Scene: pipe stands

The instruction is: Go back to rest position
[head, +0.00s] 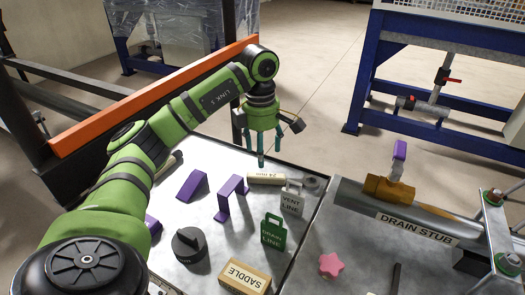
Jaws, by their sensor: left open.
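My left arm comes in from the left and bends over the back of the metal table. My left gripper (258,150) points down near the table's back edge. It is open, with nothing seen between its fingers. A pale block with printed lettering (266,178) lies just below and beside the fingertips; whether they touch it, I cannot tell.
On the table (222,250) are purple brackets (232,192), a dark round cap (188,244), a green drain line tag (272,232), a vent line tag (292,200) and a saddle box (244,277). At right lie a drain stub pipe (350,194) and a pink star knob (331,265). An orange rail (150,98) runs behind.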

